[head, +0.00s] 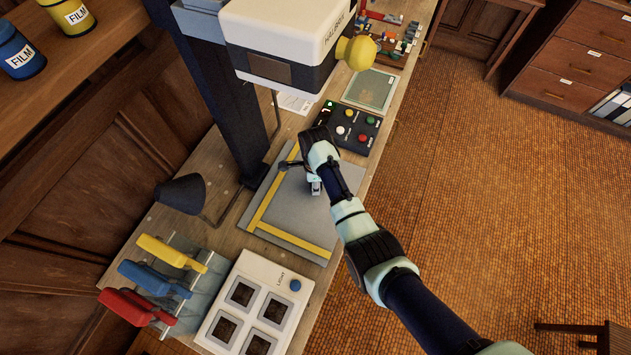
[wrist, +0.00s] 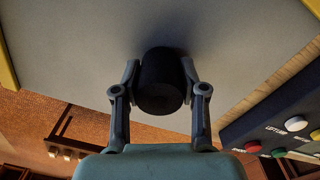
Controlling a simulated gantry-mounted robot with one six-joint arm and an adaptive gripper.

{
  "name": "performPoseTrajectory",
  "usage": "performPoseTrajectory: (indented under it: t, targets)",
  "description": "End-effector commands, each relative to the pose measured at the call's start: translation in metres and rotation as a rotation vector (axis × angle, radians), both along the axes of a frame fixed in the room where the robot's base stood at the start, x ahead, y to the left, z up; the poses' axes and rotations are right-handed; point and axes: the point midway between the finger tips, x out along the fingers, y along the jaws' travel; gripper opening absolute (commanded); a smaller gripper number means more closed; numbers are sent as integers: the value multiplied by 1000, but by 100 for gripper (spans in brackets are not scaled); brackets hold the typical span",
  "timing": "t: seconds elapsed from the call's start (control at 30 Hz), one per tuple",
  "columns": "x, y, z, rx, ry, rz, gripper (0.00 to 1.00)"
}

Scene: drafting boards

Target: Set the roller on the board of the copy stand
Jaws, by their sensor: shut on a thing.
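The copy stand's column (head: 228,95) and its white head unit (head: 285,35) rise over a grey board (head: 290,215) edged with yellow strips. My gripper (head: 316,188) is low over the right part of this board. In the wrist view my gripper (wrist: 160,72) is shut on a black roller (wrist: 160,85), one finger on each side. The grey board (wrist: 80,40) fills the view behind the roller, with a shadow close by. I cannot tell whether the roller touches the board. In the head view the roller is hidden by my gripper.
A button panel (head: 350,127) lies just beyond the board, also in the wrist view (wrist: 280,135). A dark lamp (head: 182,193) stands left of the board. A white light box (head: 255,305) and coloured-handled tools (head: 150,275) are at the near end. The board's middle is clear.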

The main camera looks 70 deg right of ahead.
Motion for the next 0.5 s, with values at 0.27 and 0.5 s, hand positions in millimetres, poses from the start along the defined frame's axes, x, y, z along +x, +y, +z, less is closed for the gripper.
performPoseTrajectory:
  t: [0.27, 0.5]
  targets:
    - [0, 0, -1, 0, 0, 0, 67]
    - [0, 0, 2, 0, 0, 0, 67]
